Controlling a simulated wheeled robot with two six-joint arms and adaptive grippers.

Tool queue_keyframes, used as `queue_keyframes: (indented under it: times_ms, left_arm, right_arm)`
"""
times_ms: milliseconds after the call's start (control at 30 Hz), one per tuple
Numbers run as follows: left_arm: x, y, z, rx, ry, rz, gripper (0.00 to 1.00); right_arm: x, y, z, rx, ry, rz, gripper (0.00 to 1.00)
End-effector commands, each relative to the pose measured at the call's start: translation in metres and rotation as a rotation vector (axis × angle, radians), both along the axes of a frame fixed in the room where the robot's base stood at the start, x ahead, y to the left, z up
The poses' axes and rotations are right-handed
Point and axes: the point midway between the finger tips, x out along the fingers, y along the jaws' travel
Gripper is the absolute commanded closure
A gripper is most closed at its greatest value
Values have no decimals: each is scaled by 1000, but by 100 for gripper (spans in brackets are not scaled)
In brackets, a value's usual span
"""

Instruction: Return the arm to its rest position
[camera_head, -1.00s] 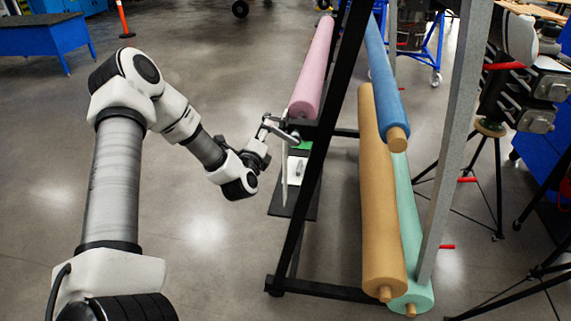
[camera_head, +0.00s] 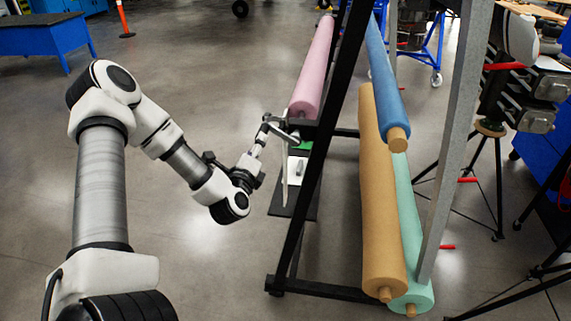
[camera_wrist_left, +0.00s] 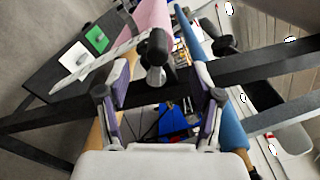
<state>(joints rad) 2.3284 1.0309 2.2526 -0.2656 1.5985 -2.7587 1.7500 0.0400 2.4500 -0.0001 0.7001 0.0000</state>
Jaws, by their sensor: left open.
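My left arm comes in from the left in the head view. Its gripper (camera_head: 265,132) is at the left side of the black rack (camera_head: 315,165), below the near end of the pink roll (camera_head: 311,75). In the left wrist view the two fingers of my left gripper (camera_wrist_left: 160,82) stand apart. A black knob with a metal stem (camera_wrist_left: 157,50) shows between and beyond them. I see nothing clamped in the fingers. Whether they touch the knob I cannot tell. My right gripper is in neither view.
Blue (camera_head: 387,80), tan (camera_head: 380,200) and green (camera_head: 411,240) rolls sit on the rack. A dark board (camera_head: 281,208) with a white and a green item lies behind its post. Tripods (camera_head: 497,180) stand at right. The floor (camera_head: 190,260) between arm and rack is clear.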

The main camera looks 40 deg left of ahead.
Motion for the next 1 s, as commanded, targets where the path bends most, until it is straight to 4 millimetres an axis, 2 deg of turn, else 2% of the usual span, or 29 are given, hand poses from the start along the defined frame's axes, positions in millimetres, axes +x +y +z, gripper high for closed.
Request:
queue_keyframes:
  times_ms: [500, 567, 667, 733, 867, 900, 967, 1000]
  left_arm:
    - [-1, -1, 0, 1, 1, 0, 34]
    - [-2, -1, -7, 0, 7, 0, 34]
    - [-1, -12, -45, 31, 62, -35, 34]
    - [6, -38, -86, 89, 134, -114, 34]
    - [8, -109, -177, 150, 325, -307, 34]
    - [3, -130, -206, 110, 380, -359, 34]
    - [-8, -161, -249, 11, 459, -422, 34]
    - [-20, -180, -278, -78, 514, -449, 34]
  right_arm:
    - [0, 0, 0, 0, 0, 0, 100]
    - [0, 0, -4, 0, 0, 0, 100]
    - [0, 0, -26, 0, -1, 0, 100]
    - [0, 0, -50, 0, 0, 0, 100]
    - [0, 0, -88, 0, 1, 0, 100]
    - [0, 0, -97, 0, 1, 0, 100]
    - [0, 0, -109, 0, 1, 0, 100]
    - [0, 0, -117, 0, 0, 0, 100]
